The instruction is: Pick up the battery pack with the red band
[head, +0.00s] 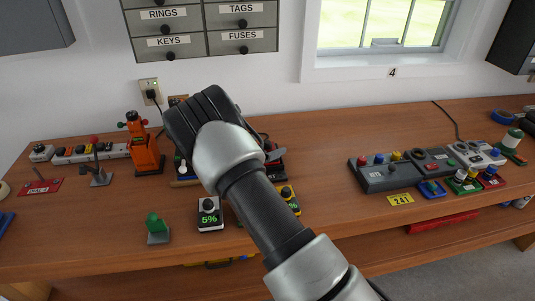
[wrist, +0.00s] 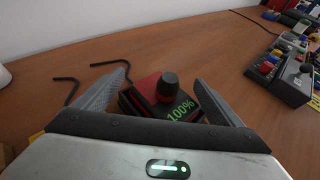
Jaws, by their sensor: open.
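The battery pack with red on it (wrist: 146,87) has a black knob on top and a green "100%" display. In the wrist view it sits on the bench between the fingers of my gripper (wrist: 162,78), which are spread apart on either side of it. In the head view my gripper (head: 192,120) and arm cover much of this spot; a red and black part (head: 279,168) shows just right of the wrist.
A white pack reading 5% (head: 209,222) and a partly hidden yellow pack (head: 291,206) stand nearer the front edge. An orange device (head: 147,155) stands left of my gripper. A grey control box (head: 385,178) is to the right. Two black bent rods (wrist: 66,88) lie nearby.

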